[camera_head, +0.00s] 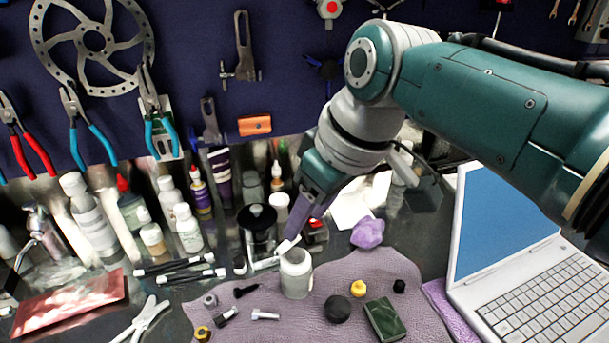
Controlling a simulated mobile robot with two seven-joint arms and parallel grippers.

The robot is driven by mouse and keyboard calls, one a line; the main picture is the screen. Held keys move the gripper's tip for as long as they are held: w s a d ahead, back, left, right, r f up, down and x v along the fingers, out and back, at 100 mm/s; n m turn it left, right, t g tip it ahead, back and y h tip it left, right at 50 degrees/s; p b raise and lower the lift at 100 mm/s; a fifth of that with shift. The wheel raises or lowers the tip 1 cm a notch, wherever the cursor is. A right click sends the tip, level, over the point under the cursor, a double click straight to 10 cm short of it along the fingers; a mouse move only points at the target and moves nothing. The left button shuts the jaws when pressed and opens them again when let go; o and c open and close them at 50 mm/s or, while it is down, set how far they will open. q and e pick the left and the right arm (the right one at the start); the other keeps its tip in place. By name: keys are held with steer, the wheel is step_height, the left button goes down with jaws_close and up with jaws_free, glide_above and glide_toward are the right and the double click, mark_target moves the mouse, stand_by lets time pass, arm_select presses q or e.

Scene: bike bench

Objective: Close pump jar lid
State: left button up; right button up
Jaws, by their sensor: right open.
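A pale, whitish pump jar (296,276) stands upright on the purple mat, near the mat's back left edge. A small pale piece (265,263) lies against its left side near the top; it looks like the lid, swung open, but I cannot be sure. My right gripper (290,243) reaches down from the upper right, with its open fingertips just above and behind the jar's rim. Whether a finger touches the jar or the pale piece is unclear. The arm hides part of what is behind. My left gripper is out of view.
Several bottles (188,228) and a dark-lidded glass jar (258,228) stand behind to the left. A purple lump (368,232), a black ball (338,309) and a green block (385,319) are to the right. A laptop (520,240) is at far right.

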steer(key=shift+b+x, duration=1.4)
steer(key=shift+x, duration=0.85)
steer(key=shift+r, duration=0.1)
steer(key=shift+c, duration=0.2)
steer(key=c, duration=0.7)
jaws_close()
